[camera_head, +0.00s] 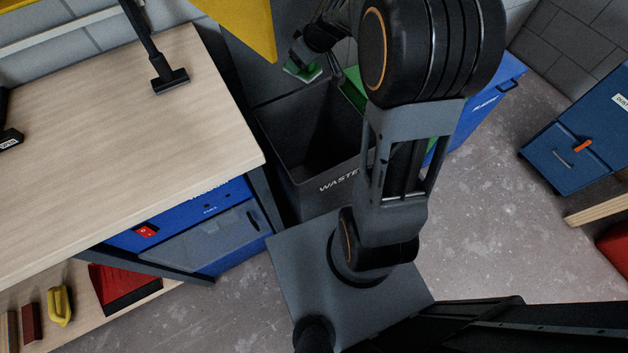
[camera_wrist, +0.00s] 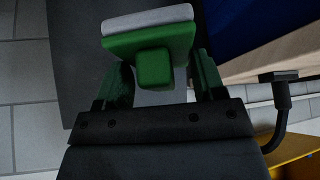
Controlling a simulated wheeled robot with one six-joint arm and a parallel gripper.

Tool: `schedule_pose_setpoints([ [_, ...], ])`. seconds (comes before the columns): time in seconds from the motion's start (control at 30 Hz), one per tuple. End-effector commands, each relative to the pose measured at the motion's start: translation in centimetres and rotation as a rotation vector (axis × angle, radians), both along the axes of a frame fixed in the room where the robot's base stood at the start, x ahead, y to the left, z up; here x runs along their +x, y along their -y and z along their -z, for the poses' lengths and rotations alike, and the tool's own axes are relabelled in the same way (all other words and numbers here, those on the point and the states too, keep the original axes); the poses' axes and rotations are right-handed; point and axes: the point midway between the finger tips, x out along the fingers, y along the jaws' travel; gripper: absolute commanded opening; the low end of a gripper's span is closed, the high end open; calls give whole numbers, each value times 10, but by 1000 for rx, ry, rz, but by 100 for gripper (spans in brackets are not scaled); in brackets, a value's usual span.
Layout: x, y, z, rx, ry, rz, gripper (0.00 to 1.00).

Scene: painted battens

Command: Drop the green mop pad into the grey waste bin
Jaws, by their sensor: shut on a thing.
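The green mop pad (camera_head: 303,72) is held at the end of my arm, above the back part of the grey waste bin's opening. In the wrist view the mop pad (camera_wrist: 152,46) shows a green body with a pale grey layer and a green block between the fingers. My gripper (camera_wrist: 153,80) is shut on this block. In the head view my gripper (camera_head: 300,58) is small and partly hidden by my arm. The grey waste bin (camera_head: 292,188) stands on the floor, open at the top, with "WASTE" on its front. My arm covers its right side.
A wooden-topped workbench (camera_head: 120,130) stands left of the bin, with a black tool (camera_head: 168,76) on it. Green and blue bins (camera_head: 485,108) stand to the right. A yellow thing (camera_head: 240,22) hangs above the bin.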

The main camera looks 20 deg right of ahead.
Motion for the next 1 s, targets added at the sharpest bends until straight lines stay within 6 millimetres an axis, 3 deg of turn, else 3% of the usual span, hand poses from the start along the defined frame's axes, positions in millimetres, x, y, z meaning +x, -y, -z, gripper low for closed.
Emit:
schedule_pose_setpoints([
  [0.03, 1, 5, 37, 1, 1, -9, 41],
  [0.3, 2, 29, 119, 2, 5, -87, 41],
  [0.5, 2, 44, 167, 4, 12, -137, 41],
  [0.7, 1, 54, 196, 5, 18, -175, 41],
  [1.0, -1, 60, 211, 5, 22, -198, 41],
])
